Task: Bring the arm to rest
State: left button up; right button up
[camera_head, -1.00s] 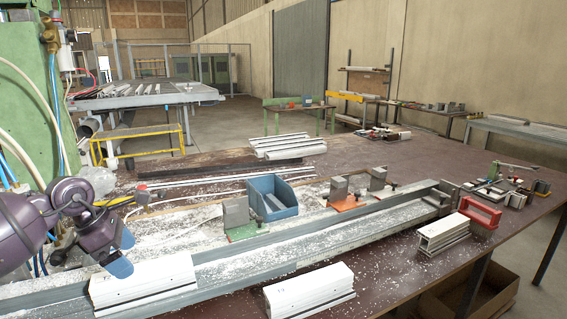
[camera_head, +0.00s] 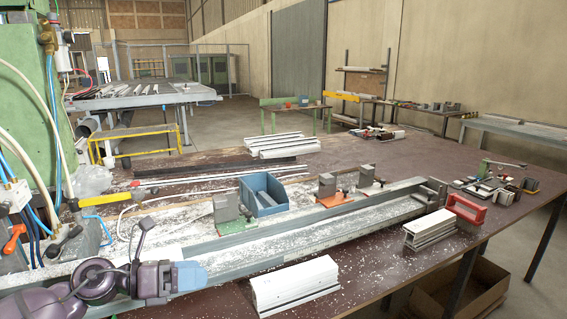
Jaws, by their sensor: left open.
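My left arm, purple and grey, comes in from the lower left. Its gripper (camera_head: 190,277) has blue-grey fingertips pointing right and is over the left part of the long metal clamp rail (camera_head: 300,238). The fingers overlap in this view, and I see nothing held between them. A white profile piece (camera_head: 295,286) lies on the bench to the right of the gripper, apart from it. Part of the rail is hidden behind my arm. My right gripper is not in view.
A blue bin (camera_head: 263,195), a green-based clamp block (camera_head: 228,212) and orange-based clamp blocks (camera_head: 328,190) stand behind the rail. A red-handled block (camera_head: 466,209) and a white profile (camera_head: 429,230) are at the right.

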pick_arm(q)
jog(key=s+a+f+n+t+y, duration=0.55)
jog(key=n+y, duration=0.35)
jog(key=n, duration=0.8)
jog(key=s+a+f+n+t+y, duration=0.4)
jog(key=a+n+y, duration=0.3)
jog(key=n, duration=1)
jog(key=s+d+f+n+g, duration=0.1)
jog(key=s+f+n+g, duration=0.45)
jog(key=s, duration=0.55)
jog(key=s+d+f+n+g, duration=0.1)
jog(key=s+f+n+g, duration=0.35)
jog(key=s+g, duration=0.4)
jog(key=w+f+m+t, duration=0.1)
jog(key=w+f+t, duration=0.2)
jog(key=f+t, duration=0.2)
jog(key=w+f+t+h, duration=0.1)
jog(key=w+f+t, duration=0.2)
jog(key=f+t, duration=0.2)
jog(key=shift+d+f+m, duration=0.2)
jog(key=shift+f+m, duration=0.05)
jog(key=shift+m, duration=0.15)
